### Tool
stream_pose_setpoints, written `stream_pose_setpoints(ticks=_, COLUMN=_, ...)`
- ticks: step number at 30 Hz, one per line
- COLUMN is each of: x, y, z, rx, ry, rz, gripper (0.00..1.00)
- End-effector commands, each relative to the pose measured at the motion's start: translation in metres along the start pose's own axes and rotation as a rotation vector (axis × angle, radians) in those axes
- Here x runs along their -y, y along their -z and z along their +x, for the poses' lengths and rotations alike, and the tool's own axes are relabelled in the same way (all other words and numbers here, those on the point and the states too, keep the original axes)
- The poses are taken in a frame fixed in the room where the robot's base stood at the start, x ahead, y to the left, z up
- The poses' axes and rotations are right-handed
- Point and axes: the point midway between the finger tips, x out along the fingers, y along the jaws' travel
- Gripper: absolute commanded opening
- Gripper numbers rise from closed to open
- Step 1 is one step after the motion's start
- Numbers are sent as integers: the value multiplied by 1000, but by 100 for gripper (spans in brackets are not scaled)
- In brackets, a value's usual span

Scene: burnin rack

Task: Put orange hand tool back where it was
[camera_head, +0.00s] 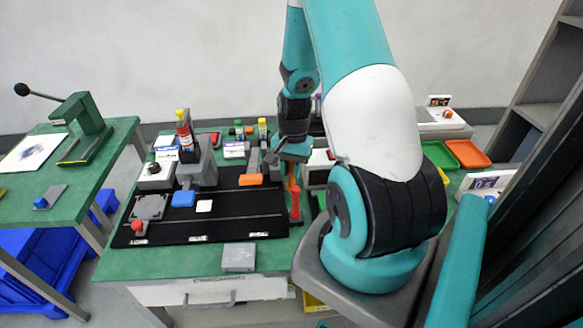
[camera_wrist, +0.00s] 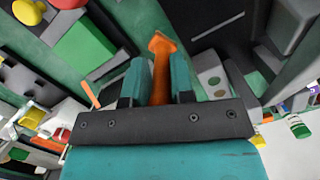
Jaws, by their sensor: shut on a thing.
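The orange hand tool (camera_head: 294,196) hangs upright below my gripper (camera_head: 292,158), at the right edge of the black mat (camera_head: 245,203) on the green table. In the wrist view the orange hand tool (camera_wrist: 162,62) runs between the two teal fingers of my gripper (camera_wrist: 160,85), which is shut on it. Its far end is wider than its shaft. I cannot tell whether its lower end touches the table.
An orange block (camera_head: 250,180), a blue block (camera_head: 183,198) and a white block (camera_head: 204,206) lie on the mat. A grey fixture (camera_head: 197,160) stands at the mat's back left. Green (camera_head: 467,153) and orange trays lie at the right. A grey box (camera_head: 238,257) sits at the table's front edge.

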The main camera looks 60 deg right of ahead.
Motion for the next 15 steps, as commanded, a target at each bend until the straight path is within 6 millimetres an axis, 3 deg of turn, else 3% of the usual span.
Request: stream_pose_setpoints(ticks=15, x=0, y=2, z=12, rx=0, ry=0, rz=0, gripper=0)
